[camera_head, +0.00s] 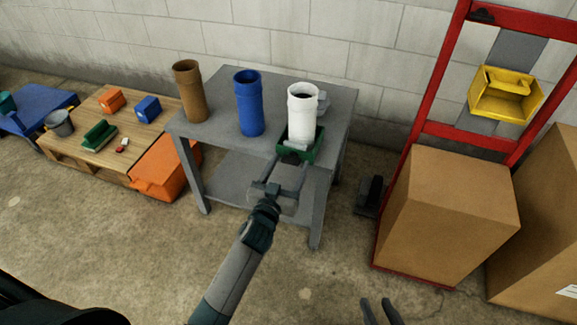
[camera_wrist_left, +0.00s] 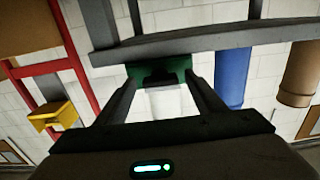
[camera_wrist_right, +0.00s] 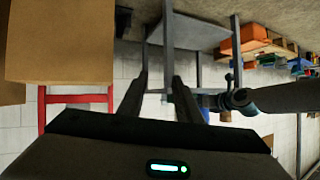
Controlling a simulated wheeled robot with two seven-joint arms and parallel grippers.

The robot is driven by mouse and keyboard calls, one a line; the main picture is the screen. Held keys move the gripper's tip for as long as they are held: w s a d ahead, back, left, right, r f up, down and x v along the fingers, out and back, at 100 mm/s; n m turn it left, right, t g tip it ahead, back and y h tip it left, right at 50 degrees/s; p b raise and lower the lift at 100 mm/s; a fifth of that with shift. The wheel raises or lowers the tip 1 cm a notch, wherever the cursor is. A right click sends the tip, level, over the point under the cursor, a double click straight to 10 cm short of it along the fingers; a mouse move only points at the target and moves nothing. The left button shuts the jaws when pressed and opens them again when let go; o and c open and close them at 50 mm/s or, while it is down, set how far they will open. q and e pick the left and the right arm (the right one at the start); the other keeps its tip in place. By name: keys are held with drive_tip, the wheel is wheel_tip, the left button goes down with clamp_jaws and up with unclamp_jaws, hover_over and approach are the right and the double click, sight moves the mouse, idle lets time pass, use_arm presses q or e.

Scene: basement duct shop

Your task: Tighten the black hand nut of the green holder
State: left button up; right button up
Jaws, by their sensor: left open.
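The green holder (camera_head: 316,150) is at the front right edge of the grey table, at the foot of the white pipe (camera_head: 301,116). In the left wrist view the holder (camera_wrist_left: 180,68) shows upside down beyond my fingers, with a dark shape on it; I cannot tell whether that is the black hand nut. My left gripper (camera_head: 287,166) is open just in front of and below the holder, its fingers apart on either side of the pipe's line of sight (camera_wrist_left: 163,82). My right gripper (camera_head: 379,309) is open and empty at the bottom of the head view, far from the holder.
The grey table (camera_head: 213,133) also bears a blue pipe (camera_head: 249,106) and a brown pipe (camera_head: 190,94). A red rack (camera_head: 428,85) with a yellow holder (camera_head: 505,98) and cardboard boxes (camera_head: 447,215) stands right. A pallet (camera_head: 73,153) and orange crate (camera_head: 163,170) are left. The front floor is clear.

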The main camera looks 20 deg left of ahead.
use_arm(q)
drive_tip(key=c, duration=1)
drive_tip(key=shift+c, duration=0.2)
